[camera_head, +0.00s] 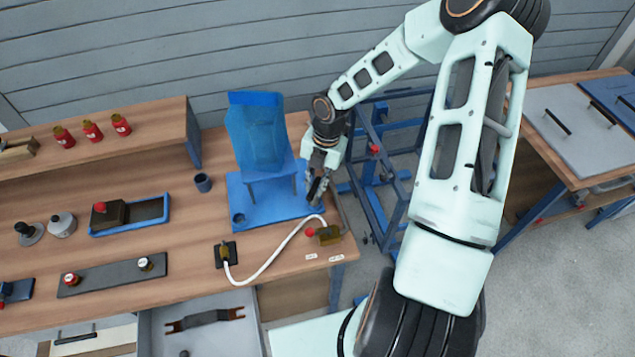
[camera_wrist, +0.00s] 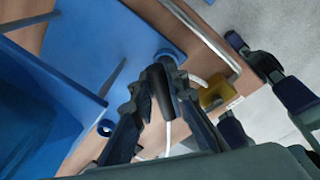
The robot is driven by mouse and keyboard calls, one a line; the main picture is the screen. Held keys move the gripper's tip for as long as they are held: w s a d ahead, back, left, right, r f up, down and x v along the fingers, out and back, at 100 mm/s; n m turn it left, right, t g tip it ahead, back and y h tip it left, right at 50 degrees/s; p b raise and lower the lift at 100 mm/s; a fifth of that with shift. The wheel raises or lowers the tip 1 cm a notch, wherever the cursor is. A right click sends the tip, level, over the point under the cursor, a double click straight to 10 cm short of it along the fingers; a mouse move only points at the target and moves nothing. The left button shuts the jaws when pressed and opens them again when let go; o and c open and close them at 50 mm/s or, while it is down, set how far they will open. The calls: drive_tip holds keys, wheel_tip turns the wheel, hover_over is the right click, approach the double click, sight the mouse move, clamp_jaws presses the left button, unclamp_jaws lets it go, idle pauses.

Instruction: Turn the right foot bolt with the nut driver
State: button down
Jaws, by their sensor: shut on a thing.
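A blue machine (camera_head: 258,135) stands on legs on a blue base plate (camera_head: 275,210). My gripper (camera_head: 318,192) is at the right side of this plate. In the wrist view my gripper (camera_wrist: 160,95) is shut on a dark cylindrical handle (camera_wrist: 162,92), which looks like the nut driver. A blue rounded piece (camera_wrist: 168,55) lies just beyond the handle's far end; I cannot tell whether they touch. A blue ring (camera_wrist: 105,127) shows on the plate, and a ring (camera_head: 238,219) shows at its front left. The right foot bolt itself cannot be made out.
A white hose (camera_head: 270,262) runs from a dark block (camera_head: 226,253) to a brass fitting with a red knob (camera_head: 325,235), close in front of my gripper. A blue frame (camera_head: 378,190) stands right of the bench. A dark cup (camera_head: 203,183) stands left of the plate.

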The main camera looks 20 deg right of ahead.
drive_tip(key=shift+s+a+f+n+g, duration=0.1)
drive_tip(key=shift+s+a+n+g, duration=0.1)
drive_tip(key=shift+n, duration=0.4)
drive_tip(key=shift+s+a+f+n+g, duration=0.1)
drive_tip(key=shift+s+a+n, duration=0.1)
drive_tip(key=shift+n, duration=0.4)
drive_tip(key=shift+r, duration=1.4)
drive_tip(key=shift+w+d+r, duration=0.1)
drive_tip(key=shift+r, duration=0.55)
drive_tip(key=shift+w+d+r, duration=0.1)
drive_tip(key=shift+r, duration=0.5)
